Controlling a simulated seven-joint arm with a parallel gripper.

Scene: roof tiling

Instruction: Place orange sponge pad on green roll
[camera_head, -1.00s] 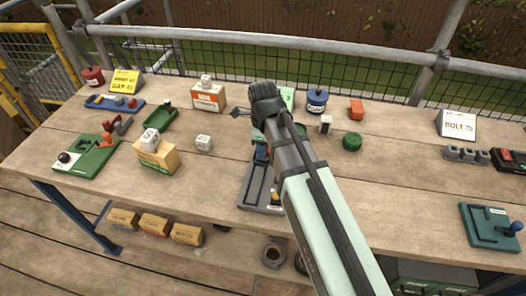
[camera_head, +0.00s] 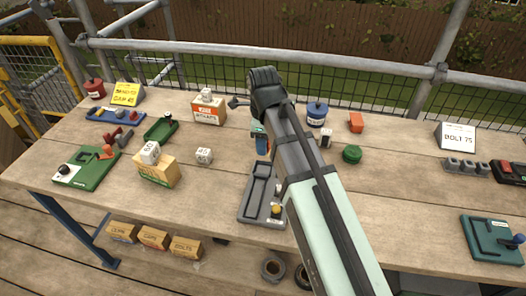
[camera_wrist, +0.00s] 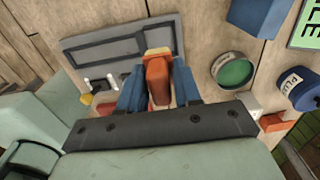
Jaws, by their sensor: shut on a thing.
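My gripper (camera_wrist: 160,88) is shut on the orange sponge pad (camera_wrist: 158,80), which has a pale yellowish edge, between its blue fingers. The pad appears raised above the table. A round green-topped thing with a pale side, seemingly the green roll (camera_wrist: 235,72), stands right of the pad in the wrist view, apart from it. My arm hides that spot in the head view. Another round green thing (camera_head: 351,153) stands right of my arm.
The grey tray (camera_head: 254,195) lies below my gripper. A blue pot (camera_head: 317,115), a white cube (camera_head: 326,139) and an orange block (camera_head: 356,122) stand right of my arm. A blue block (camera_wrist: 254,14) shows in the wrist view.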

